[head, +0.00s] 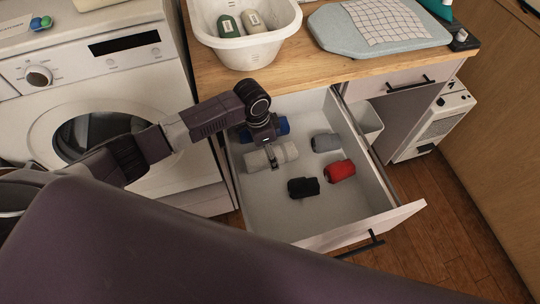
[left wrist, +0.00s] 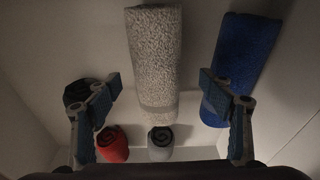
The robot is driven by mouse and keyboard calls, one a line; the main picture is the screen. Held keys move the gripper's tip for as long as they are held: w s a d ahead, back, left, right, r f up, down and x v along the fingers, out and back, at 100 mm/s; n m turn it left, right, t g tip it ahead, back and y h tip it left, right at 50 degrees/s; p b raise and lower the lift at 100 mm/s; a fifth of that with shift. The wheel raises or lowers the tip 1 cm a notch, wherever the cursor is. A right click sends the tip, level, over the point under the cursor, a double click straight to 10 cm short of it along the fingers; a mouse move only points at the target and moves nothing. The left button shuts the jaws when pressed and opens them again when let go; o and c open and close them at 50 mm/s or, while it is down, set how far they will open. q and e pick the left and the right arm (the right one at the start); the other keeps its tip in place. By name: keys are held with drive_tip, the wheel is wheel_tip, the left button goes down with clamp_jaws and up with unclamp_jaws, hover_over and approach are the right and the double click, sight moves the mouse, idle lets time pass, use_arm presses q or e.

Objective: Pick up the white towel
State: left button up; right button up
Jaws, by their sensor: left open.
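The white towel (head: 286,153) is a rolled cloth lying in the open drawer (head: 330,218), near its left side. In the left wrist view the white towel (left wrist: 152,65) runs from the top edge down between my fingers, with a flat band near its lower end. My left gripper (head: 268,163) reaches down over the drawer, at the white towel in the head view. In the left wrist view my left gripper (left wrist: 160,98) is open, one finger on each side of the towel with gaps. Whether the fingertips reach the towel's height is unclear. My right gripper is not in view.
A blue rolled towel (left wrist: 241,58) lies close beside the right finger. A grey roll (head: 326,142), a red roll (head: 340,171) and a black roll (head: 303,187) share the drawer. The wooden counter (head: 300,72) overhangs its back; a washing machine (head: 95,90) stands left.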

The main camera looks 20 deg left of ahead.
use_arm(q)
drive_tip(key=shift+w+d+f, duration=0.1)
drive_tip(key=shift+d+f, duration=0.05)
drive_tip(key=shift+f, duration=0.7)
drive_tip(key=shift+d+f, duration=0.1)
drive_tip(key=shift+f, duration=0.75)
drive_tip(key=c, duration=1.2)
drive_tip(key=shift+c, duration=0.6)
drive_tip(key=shift+r, duration=0.2)
